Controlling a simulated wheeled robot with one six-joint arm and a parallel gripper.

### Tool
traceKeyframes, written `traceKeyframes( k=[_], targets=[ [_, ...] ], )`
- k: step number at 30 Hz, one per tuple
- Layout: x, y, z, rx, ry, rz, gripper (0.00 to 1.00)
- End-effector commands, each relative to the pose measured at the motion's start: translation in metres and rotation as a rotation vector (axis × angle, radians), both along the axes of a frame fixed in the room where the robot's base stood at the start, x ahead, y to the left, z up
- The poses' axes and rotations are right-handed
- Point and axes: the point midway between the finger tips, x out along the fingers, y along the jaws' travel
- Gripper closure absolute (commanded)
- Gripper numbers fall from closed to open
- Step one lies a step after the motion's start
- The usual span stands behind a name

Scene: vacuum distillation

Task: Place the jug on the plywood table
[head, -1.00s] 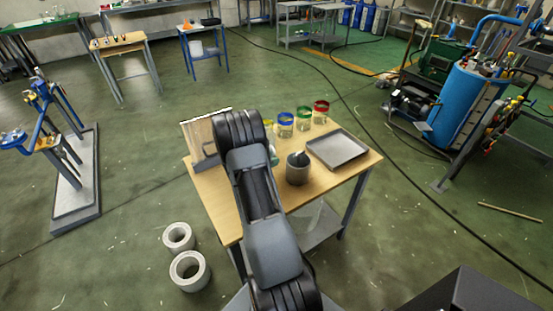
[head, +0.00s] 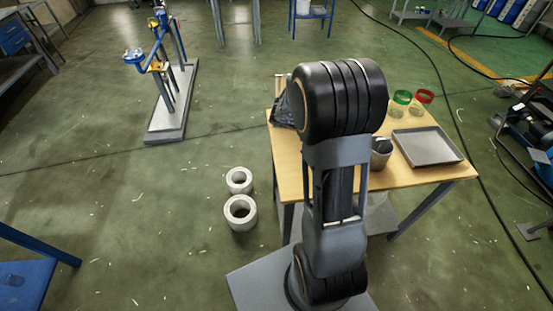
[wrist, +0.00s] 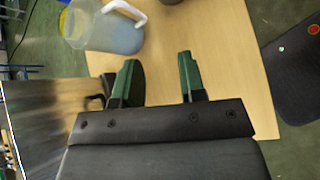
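The jug (wrist: 105,30) shows at the top left of the wrist view. In the head view the table (head: 435,172) stands behind my arm, which hides the jug and the gripper.
A grey tray (head: 428,147) and a grey mortar (head: 381,158) are on the table's right part. Jars with green (head: 399,104) and red (head: 422,103) rims stand behind. A dark, streaked panel (wrist: 40,110) is left of my gripper. Two pale rings (head: 240,212) lie on the floor.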

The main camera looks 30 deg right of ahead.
Motion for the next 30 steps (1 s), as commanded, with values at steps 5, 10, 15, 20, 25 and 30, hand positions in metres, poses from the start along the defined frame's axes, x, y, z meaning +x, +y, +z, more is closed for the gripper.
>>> traceKeyframes(
  k=[5,10,15,20,25,30],
  targets=[
    [-0.035,0.083,0.042,0.252,-0.387,-0.245,0.62],
    [-0.064,0.154,0.063,0.522,-0.659,-0.457,0.62],
    [-0.085,0.203,0.077,0.745,-0.812,-0.615,0.62],
    [-0.095,0.227,0.085,0.869,-0.873,-0.699,0.62],
    [-0.099,0.232,0.088,0.912,-0.890,-0.730,0.62],
    [-0.099,0.233,0.087,0.912,-0.891,-0.731,0.62]
  ],
)
